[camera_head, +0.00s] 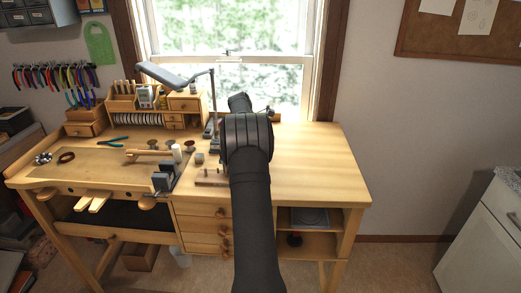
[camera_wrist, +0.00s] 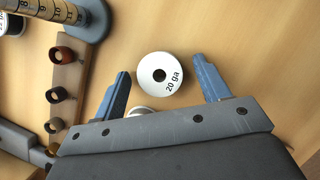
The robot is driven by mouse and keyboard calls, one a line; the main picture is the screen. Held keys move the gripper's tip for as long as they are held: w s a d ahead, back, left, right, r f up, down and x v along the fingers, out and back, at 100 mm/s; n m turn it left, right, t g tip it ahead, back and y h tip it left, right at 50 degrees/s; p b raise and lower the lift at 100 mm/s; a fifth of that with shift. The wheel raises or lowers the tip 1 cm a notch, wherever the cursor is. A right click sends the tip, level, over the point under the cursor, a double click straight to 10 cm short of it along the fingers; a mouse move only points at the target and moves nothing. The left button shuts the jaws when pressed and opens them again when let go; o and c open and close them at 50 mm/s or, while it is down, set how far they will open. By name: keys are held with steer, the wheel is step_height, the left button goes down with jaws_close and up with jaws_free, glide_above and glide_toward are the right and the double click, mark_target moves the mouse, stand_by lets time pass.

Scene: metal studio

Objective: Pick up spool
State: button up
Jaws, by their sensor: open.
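A white spool (camera_wrist: 151,68) marked "20 ga", with a dark centre hole, shows end-on in the wrist view above the wooden bench top. My gripper (camera_wrist: 161,74) is open, with its two blue-grey fingers apart on the left and right of the spool. Clear gaps show between the spool and both fingers, and nothing is held. A second pale round thing (camera_wrist: 139,111) is partly hidden behind the gripper body. In the head view my dark arm covers this part of the bench, so the spool and fingertips cannot be made out there.
In the wrist view, a wooden rack (camera_wrist: 68,82) with several round-ended tools and a marked rod (camera_wrist: 48,10) on a blue-grey base stand at the left. In the head view, tools crowd the left of the workbench (camera_head: 315,165). Its right side is clear.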

steer(key=c, duration=1.1)
